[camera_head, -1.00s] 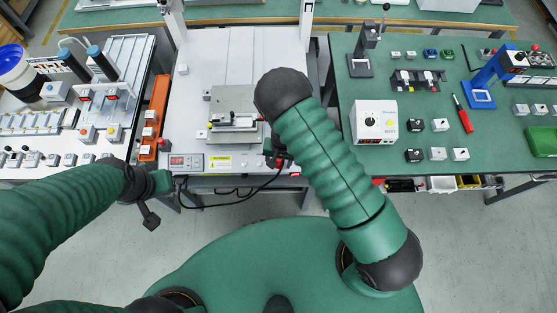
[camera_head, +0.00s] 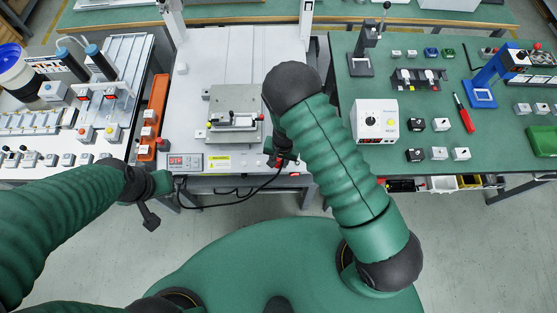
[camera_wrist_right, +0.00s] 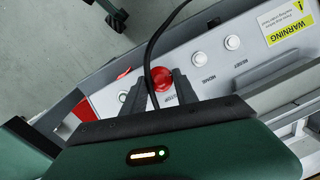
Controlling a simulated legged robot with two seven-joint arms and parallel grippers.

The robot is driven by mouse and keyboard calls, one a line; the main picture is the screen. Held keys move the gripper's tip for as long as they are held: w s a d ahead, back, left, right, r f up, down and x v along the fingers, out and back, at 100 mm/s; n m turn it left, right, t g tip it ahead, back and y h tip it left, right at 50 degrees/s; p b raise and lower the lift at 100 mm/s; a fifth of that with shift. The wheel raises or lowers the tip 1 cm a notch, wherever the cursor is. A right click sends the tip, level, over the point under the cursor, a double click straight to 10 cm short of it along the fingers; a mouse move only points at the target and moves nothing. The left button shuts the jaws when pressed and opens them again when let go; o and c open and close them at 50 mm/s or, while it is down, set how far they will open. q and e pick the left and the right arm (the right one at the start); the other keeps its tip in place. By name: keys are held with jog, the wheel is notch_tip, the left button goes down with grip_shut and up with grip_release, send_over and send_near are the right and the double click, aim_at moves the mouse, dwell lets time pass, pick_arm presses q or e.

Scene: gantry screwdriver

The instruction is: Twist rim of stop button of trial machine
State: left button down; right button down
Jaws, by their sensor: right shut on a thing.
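The stop button, a round red knob (camera_wrist_right: 163,84), sits on the light grey front panel of the machine (camera_wrist_right: 190,50). In the right wrist view my right gripper (camera_wrist_right: 161,88) has its two dark fingers on either side of the red knob, shut on it. In the head view the right gripper (camera_head: 281,160) is at the front right of the machine, partly hidden by my arm. My left gripper (camera_head: 148,208) hangs in front of the machine's left side, and its jaws are too small to judge.
A black cable (camera_wrist_right: 152,45) runs over the panel beside the red knob. White buttons (camera_wrist_right: 232,42) and a yellow warning label (camera_wrist_right: 288,20) are on the same panel. A metal fixture (camera_head: 234,122) stands on the machine bed. A green-topped table (camera_head: 440,100) is to the right.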

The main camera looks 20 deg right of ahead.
jog(key=m+b, duration=0.1)
jog(key=b, duration=0.1)
jog(key=m+t+y+b, duration=0.1)
jog(key=m+b, duration=0.1)
jog(key=b, duration=0.1)
jog(key=m+b, duration=0.2)
jog(key=b, duration=0.1)
jog(key=shift+s+d+f+y, duration=0.1)
jog(key=shift+d+f+y, duration=0.05)
jog(key=shift+f+y, duration=0.15)
jog(key=shift+r+m+t+b, duration=0.35)
jog(key=shift+m+b, duration=0.35)
jog(key=shift+b, duration=0.5)
jog(key=c, duration=0.9)
grip_release()
jog(key=shift+f, duration=0.1)
jog(key=shift+c, duration=0.2)
jog(key=p+v, duration=0.7)
jog(key=v, duration=0.9)
jog(key=shift+s+d+r, duration=0.15)
jog(key=shift+d+r, duration=0.1)
jog(key=shift+r, duration=0.05)
